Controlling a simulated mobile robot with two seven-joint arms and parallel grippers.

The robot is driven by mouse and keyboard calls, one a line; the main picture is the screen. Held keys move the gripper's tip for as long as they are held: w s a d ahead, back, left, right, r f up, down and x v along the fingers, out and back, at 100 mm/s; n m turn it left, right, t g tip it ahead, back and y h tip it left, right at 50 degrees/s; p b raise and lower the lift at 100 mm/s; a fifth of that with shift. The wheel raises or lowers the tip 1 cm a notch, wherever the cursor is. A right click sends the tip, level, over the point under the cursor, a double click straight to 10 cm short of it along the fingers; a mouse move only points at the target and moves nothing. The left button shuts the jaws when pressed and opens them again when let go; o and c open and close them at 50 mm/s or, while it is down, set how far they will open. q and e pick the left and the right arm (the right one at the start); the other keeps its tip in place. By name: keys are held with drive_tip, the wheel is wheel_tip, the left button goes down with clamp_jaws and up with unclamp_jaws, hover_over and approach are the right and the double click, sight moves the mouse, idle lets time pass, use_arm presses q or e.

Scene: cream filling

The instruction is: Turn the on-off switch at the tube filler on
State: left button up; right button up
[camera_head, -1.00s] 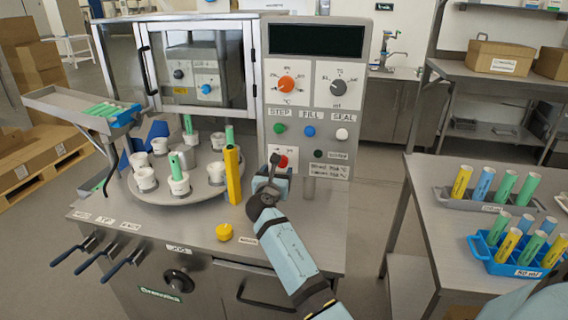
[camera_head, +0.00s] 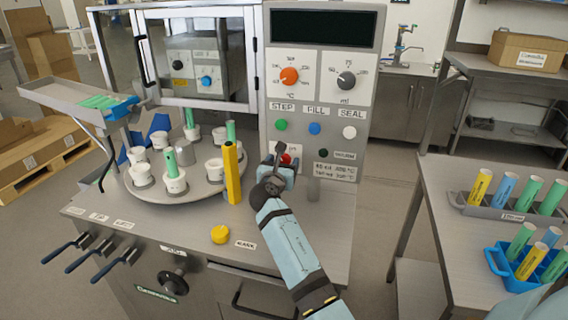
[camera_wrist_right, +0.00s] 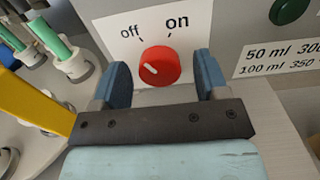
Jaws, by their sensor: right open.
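The on-off switch is a red round knob (camera_wrist_right: 160,66) on a white plate marked "off" and "on" in the right wrist view. Its white pointer mark sits at the lower left of the knob's face. In the head view the red knob (camera_head: 286,159) shows partly behind my right gripper (camera_head: 278,160), low on the tube filler's panel (camera_head: 314,110). In the wrist view my right gripper (camera_wrist_right: 161,85) is open, with one blue fingertip on each side of the knob. I cannot tell whether the fingers touch it. My left gripper is not in view.
A yellow upright post (camera_head: 232,172) stands just left of my right gripper. The round turntable (camera_head: 180,185) with white holders and green tubes is further left. A yellow button (camera_head: 220,234) is on the counter. A side table (camera_head: 450,230) at right holds tube racks.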

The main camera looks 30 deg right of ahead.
drive_tip(key=c, duration=0.9)
drive_tip(key=shift+c, duration=0.2)
drive_tip(key=shift+m, duration=0.4)
drive_tip(key=m+b, duration=0.2)
drive_tip(key=m, duration=0.9)
drive_tip(key=o, duration=0.9)
